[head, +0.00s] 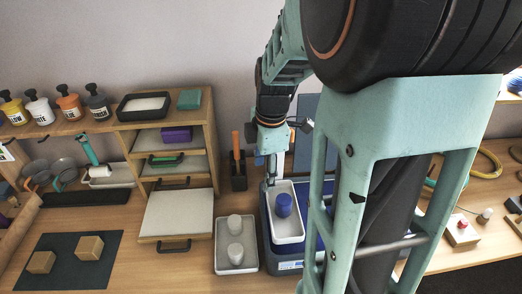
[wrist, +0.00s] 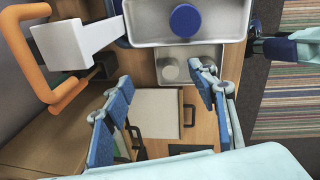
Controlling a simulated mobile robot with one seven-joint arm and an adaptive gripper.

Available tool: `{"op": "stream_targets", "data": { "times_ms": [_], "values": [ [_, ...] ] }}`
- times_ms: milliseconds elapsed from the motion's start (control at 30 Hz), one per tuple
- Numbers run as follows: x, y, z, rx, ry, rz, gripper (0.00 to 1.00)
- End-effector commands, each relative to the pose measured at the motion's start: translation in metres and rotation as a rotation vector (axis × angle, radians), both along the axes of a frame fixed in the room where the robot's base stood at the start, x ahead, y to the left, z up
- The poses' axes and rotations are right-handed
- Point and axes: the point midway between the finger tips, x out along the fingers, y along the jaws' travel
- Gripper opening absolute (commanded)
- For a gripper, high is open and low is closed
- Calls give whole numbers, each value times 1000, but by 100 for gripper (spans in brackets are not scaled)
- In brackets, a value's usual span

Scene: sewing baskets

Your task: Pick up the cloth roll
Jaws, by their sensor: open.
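No item is certain to be the cloth roll. A long tan roll-like shape (head: 16,236) lies at the far left, cut by the frame edge. A short blue cylinder (head: 284,204) stands in a white tray (head: 296,234) beneath my gripper; it also shows at the top of the wrist view (wrist: 187,20). My gripper (head: 272,172) points down at the back edge of that tray, partly hidden in the head view. In the wrist view my gripper (wrist: 162,78) has its blue fingers wide apart, with nothing held between them.
A grey tray (head: 237,268) with pale cylinders stands left of the blue one. An orange-handled item (head: 237,143) stands in a dark holder near the wall. A wooden drawer unit (head: 210,140) and a dark mat with two blocks (head: 64,277) are further left.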

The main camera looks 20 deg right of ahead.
Motion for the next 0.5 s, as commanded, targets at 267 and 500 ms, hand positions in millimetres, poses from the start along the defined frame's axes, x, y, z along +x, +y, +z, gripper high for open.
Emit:
{"op": "stream_targets", "data": {
  "times_ms": [267, 500],
  "values": [
    [-44, -25, -6, -18, 140, 46, 53],
    [-46, -25, -42, -16, 147, 48, 53]
  ]
}}
